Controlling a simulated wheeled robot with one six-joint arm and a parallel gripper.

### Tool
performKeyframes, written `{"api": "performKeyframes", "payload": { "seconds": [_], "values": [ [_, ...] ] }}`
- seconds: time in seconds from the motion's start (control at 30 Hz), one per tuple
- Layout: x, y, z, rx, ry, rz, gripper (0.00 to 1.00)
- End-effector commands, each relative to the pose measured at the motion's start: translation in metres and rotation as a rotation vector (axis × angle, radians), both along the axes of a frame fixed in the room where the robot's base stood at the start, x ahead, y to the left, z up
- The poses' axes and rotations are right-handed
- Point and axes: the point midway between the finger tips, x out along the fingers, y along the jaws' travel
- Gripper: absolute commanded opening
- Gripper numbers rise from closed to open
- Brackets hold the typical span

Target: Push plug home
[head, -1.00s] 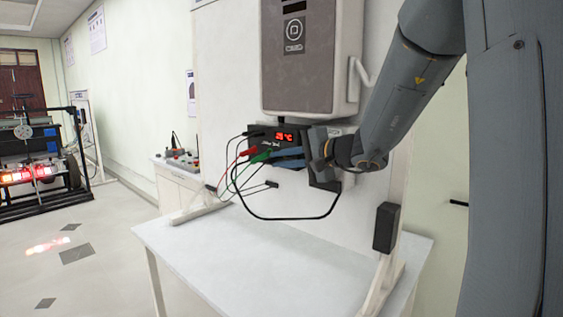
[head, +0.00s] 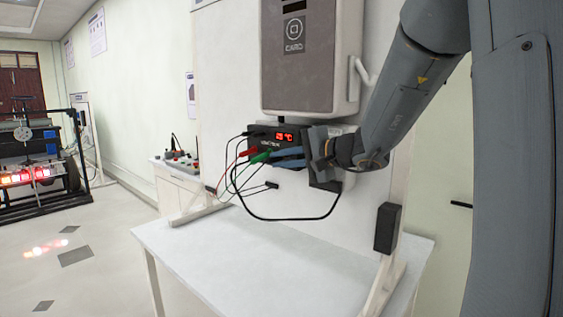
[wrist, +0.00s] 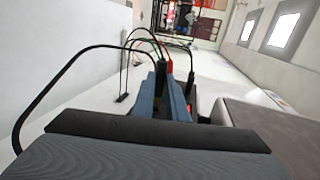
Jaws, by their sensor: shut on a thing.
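A black meter box (head: 263,142) with a lit red display (head: 284,136) is mounted on a white panel. A green plug (head: 260,157) is at its lower front, at the fingertips of my gripper (head: 281,160). The fingers are shut on the green plug, but the contact is mostly hidden. I cannot tell how deep the plug sits. A red plug (head: 247,151) is just above left of it, and a black plug (head: 256,133) is higher up. In the wrist view the blue fingers of my gripper (wrist: 167,82) are close together, with the red plug (wrist: 169,67) beyond them.
A large grey cabinet (head: 308,70) hangs just above the box. Thin leads and a black cable loop (head: 285,219) hang in front of the panel. A black connector (head: 271,185) is below the box. The white table (head: 280,265) below is clear.

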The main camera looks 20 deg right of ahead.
Motion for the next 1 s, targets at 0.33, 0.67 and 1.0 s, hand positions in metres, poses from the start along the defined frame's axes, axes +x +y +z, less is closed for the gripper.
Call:
{"api": "performKeyframes", "payload": {
  "seconds": [0.33,0.67,1.0],
  "values": [
    [0.0,-0.0001,0.0005,0.001,0.0,0.0,0.0],
    [0.0025,-0.0035,0.0004,0.002,-0.001,-0.001,0.0],
    [0.0065,-0.0097,-0.0001,0.001,-0.001,0.0,0.0]
  ]
}}
